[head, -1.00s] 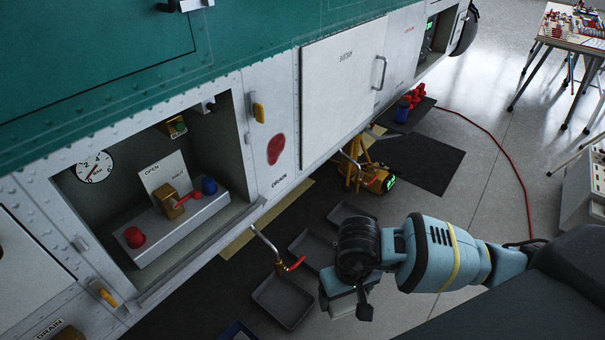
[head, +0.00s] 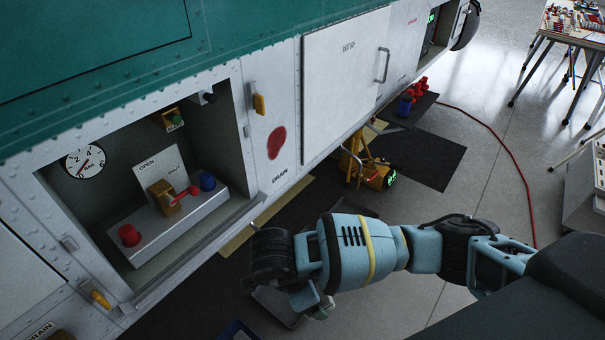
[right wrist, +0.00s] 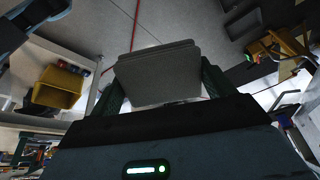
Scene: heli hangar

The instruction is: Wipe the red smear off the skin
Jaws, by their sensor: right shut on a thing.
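The red smear (head: 277,143) is an oval patch on the white skin (head: 283,95) of the helicopter's side, between the open bay and the large closed door. My right gripper (right wrist: 160,88) is shut on a grey folded pad (right wrist: 158,72), which shows between its two fingers in the right wrist view. In the head view my right arm reaches in from the right, with its wrist below the smear and apart from the skin. The fingers and pad are mostly hidden there. My left gripper is not in view.
A yellow latch (head: 260,104) sits above the smear. A yellow jack (head: 365,165) stands on the floor beyond. A red hose (head: 515,165) crosses the floor.

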